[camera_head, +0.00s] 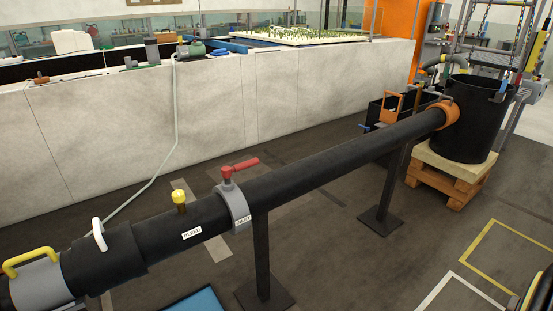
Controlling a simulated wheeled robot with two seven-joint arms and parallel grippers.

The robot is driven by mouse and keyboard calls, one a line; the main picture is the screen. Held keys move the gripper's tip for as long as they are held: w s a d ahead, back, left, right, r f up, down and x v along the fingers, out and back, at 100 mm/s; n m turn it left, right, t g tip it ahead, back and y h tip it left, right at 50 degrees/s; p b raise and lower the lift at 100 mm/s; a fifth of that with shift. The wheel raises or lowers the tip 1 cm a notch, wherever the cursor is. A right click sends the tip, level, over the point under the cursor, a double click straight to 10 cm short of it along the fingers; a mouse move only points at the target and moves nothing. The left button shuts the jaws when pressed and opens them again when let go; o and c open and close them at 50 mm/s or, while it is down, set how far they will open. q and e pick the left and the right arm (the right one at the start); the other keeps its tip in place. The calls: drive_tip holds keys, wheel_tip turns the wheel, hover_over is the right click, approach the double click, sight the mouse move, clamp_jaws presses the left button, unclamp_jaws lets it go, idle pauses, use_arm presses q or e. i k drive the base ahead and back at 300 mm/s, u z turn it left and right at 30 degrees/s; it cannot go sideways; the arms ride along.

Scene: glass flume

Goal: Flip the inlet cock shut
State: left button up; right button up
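The inlet cock has a red lever handle (240,165) on a red stem, set on a grey collar (238,207) around the long black pipe (330,160). A white label on the collar appears to read INLET (243,221). The lever points right and slightly up in the picture, roughly along the pipe. Neither of my grippers shows in the head view, and nothing touches the lever.
A yellow handle (28,260) is at far left. A black barrel (468,120) stands on a pallet at the pipe's right end. Space above the lever is clear.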

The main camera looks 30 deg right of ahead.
sight(226, 171)
drive_tip(key=u, duration=0.85)
drive_tip(key=i, duration=1.4)
drive_tip(key=z, duration=2.6)
drive_tip(key=i, duration=0.2)
drive_tip(key=z, duration=0.15)
